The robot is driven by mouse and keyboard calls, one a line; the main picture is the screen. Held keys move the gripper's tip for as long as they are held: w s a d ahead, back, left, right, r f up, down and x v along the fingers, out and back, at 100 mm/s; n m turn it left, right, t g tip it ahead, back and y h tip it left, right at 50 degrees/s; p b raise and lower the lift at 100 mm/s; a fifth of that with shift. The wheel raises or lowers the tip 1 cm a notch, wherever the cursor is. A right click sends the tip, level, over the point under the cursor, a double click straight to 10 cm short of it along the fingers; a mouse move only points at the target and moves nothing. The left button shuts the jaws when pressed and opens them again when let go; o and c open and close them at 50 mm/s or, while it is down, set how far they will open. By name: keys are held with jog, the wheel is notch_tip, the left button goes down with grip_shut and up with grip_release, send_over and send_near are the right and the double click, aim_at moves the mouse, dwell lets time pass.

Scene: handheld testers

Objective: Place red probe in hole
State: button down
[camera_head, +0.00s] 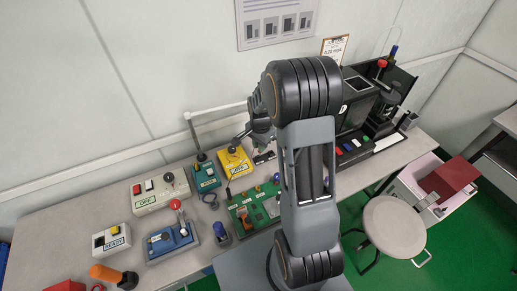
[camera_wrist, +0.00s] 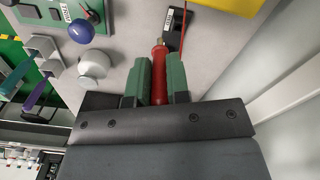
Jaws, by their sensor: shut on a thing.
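In the wrist view my gripper (camera_wrist: 157,75) has green fingers shut on the red probe (camera_wrist: 157,88). The probe's red handle lies between the fingers, and its metal tip (camera_wrist: 158,41) points toward the top of the picture. The tip is beside a small black block with a white label (camera_wrist: 172,27). A red wire runs up past that block. I cannot tell whether the tip touches anything. No hole is clearly visible. In the head view my arm hides the probe, and the gripper fingers cannot be made out clearly.
In the head view a yellow tester (camera_head: 234,161), a teal tester (camera_head: 206,172) and a green board (camera_head: 256,209) stand near my arm. A blue tester (camera_head: 172,243) stands front left.

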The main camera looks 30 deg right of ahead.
jog(key=shift+w+d+f+p, duration=0.15)
jog(key=shift+w+f, duration=0.35)
jog(key=shift+f, duration=0.65)
jog(key=shift+w+d+f+p, duration=0.1)
jog(key=shift+w+f, duration=0.45)
jog(key=shift+f, duration=0.55)
jog(key=shift+w+d+f+p, duration=0.15)
jog(key=shift+w+f, duration=0.35)
jog(key=shift+f, duration=0.65)
jog(key=shift+f+b, duration=0.2)
jog(key=shift+b, duration=0.15)
jog(key=c, duration=1.1)
grip_release()
